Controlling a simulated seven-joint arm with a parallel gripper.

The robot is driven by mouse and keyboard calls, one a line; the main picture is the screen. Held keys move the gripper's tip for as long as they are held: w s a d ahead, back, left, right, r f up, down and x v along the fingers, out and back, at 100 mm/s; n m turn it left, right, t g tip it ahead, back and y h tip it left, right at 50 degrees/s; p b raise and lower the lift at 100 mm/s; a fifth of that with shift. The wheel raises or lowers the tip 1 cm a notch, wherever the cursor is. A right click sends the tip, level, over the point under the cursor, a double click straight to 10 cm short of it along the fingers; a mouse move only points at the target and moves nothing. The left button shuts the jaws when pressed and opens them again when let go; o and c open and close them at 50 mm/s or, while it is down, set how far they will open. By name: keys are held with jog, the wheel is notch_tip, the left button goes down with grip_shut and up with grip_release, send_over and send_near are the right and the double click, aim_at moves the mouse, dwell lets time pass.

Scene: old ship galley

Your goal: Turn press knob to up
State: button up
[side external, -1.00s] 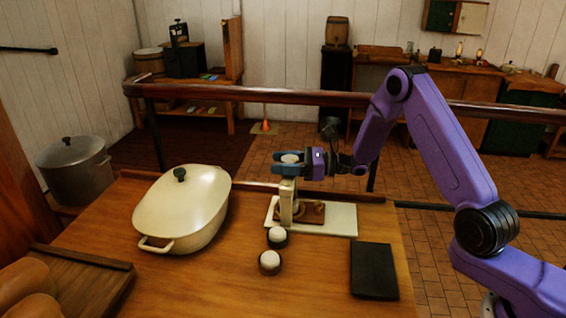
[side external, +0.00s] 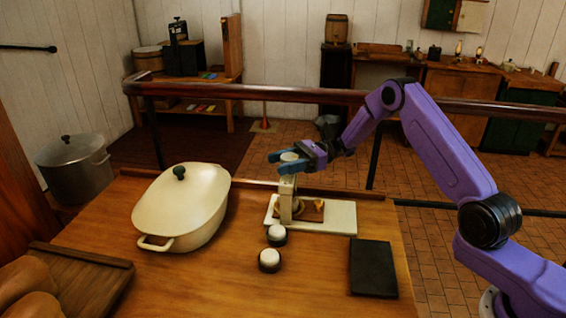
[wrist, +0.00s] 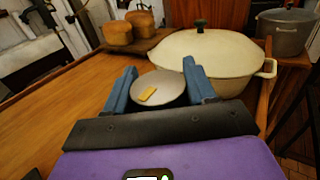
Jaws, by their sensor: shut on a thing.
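The press (side external: 287,198) stands upright on a pale base plate near the table's far edge. Its round, pale knob (side external: 289,157) is at the top. In the wrist view the knob (wrist: 172,82) is a grey disc with a yellow mark slanting on its near left part. My gripper (side external: 279,162) is shut on the knob, with one blue finger on each side of it. In the wrist view my gripper (wrist: 160,82) has the disc between its fingers. The lower press is hidden there.
A cream lidded pot (side external: 185,207) stands left of the press. Two small white-topped round pieces (side external: 277,235) (side external: 269,260) sit in front of it. A dark flat slab (side external: 373,269) lies at the front right. A rail (side external: 250,94) runs behind the table.

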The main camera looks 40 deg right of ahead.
jog(key=o, duration=1)
jog(key=shift+c, duration=0.2)
jog(key=shift+d, duration=0.1)
jog(key=s+d, duration=0.3)
jog(key=d, duration=1.4)
jog(key=shift+s, duration=0.1)
jog(key=s+a+r+n+g+h, duration=0.3)
jog(key=s+a+n+g+h, duration=0.85)
jog(key=s+a, duration=0.6)
jog(key=s+d+n+t+h, duration=0.2)
jog(key=s+n+t+h, duration=0.1)
jog(key=s+n, duration=0.7)
jog(key=s+d+n+t+h, duration=0.2)
jog(key=s+n+t, duration=0.3)
jog(key=s+n, duration=0.6)
jog(key=shift+s+d+h, duration=0.3)
jog(key=shift+s+h, duration=0.15)
